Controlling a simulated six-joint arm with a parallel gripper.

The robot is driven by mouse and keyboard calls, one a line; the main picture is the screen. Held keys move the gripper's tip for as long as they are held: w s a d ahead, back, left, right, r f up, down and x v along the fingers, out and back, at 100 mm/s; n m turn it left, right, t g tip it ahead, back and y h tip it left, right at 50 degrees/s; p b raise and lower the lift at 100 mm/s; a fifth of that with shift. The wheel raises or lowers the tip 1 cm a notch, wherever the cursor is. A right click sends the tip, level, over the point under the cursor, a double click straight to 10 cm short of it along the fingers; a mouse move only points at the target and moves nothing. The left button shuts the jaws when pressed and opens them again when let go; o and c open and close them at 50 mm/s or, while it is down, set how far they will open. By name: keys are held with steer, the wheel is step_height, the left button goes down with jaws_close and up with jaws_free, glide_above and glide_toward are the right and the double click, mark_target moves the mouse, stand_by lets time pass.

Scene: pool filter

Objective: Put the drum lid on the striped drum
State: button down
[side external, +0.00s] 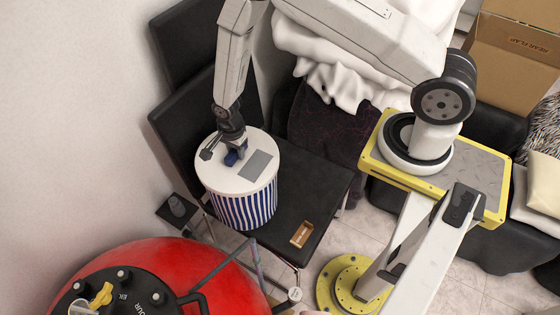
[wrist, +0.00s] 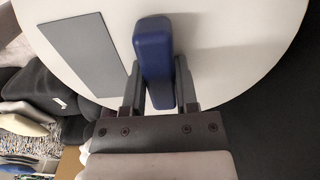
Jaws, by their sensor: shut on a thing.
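The drum lid (side external: 225,178) is a white disc with a grey rectangle and a blue handle (side external: 231,159). It lies over the top of the striped drum (side external: 247,210), a blue-and-white drum standing on the black chair. The lid looks level and roughly lined up with the drum; I cannot tell whether it is fully seated. My gripper (side external: 234,153) points down from above and is shut on the blue handle. In the wrist view the lid (wrist: 230,60) fills the upper part, and the handle (wrist: 154,55) is between my fingers (wrist: 158,80). The drum is hidden there.
The black chair seat (side external: 318,185) has free room right of the drum, with a small brown box (side external: 302,234) near its front edge. A red tank (side external: 150,265) with a black top stands at the lower left. White cloth (side external: 335,70) hangs behind.

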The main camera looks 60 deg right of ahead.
steer(key=shift+f, duration=0.1)
stand_by(0.3)
steer(key=shift+c, duration=1.5)
jaws_free()
steer(key=shift+r, duration=0.2)
steer(key=shift+r, duration=3.75)
